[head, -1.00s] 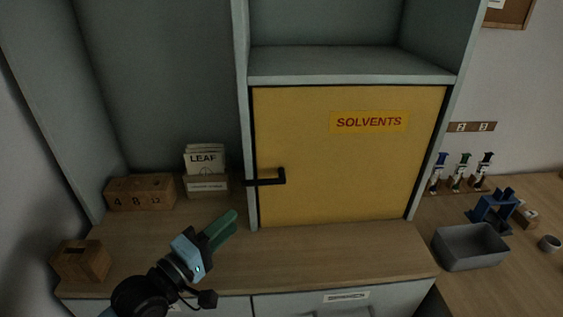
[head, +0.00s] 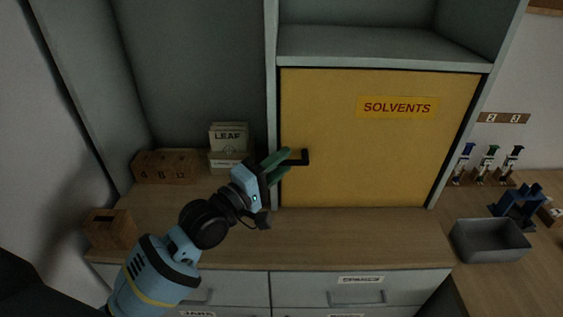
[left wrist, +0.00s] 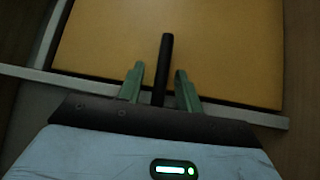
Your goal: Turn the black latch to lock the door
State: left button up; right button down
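The yellow door (head: 375,150) marked SOLVENTS is closed in its grey cabinet frame. The black latch (head: 306,158) is at the door's left edge, its bar lying roughly level toward the frame. My left gripper (head: 282,164) is at the latch, its green fingertips hiding part of the bar. In the left wrist view, the black bar (left wrist: 166,60) runs between the two open fingers (left wrist: 158,80), with a gap visible on the left and a narrower one on the right. My right gripper is out of view.
A grey shelf (head: 385,45) is above the door and a wooden counter (head: 350,225) below. Left are a numbered wooden block (head: 165,167), a LEAF card box (head: 230,163) and a slotted wooden box (head: 108,229). A grey tray (head: 490,240) is at right.

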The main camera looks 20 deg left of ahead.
pick_arm(q)
jog(key=shift+w+d, duration=0.2)
jog(key=shift+w, duration=0.15)
jog(key=shift+c, duration=0.2)
grip_shut()
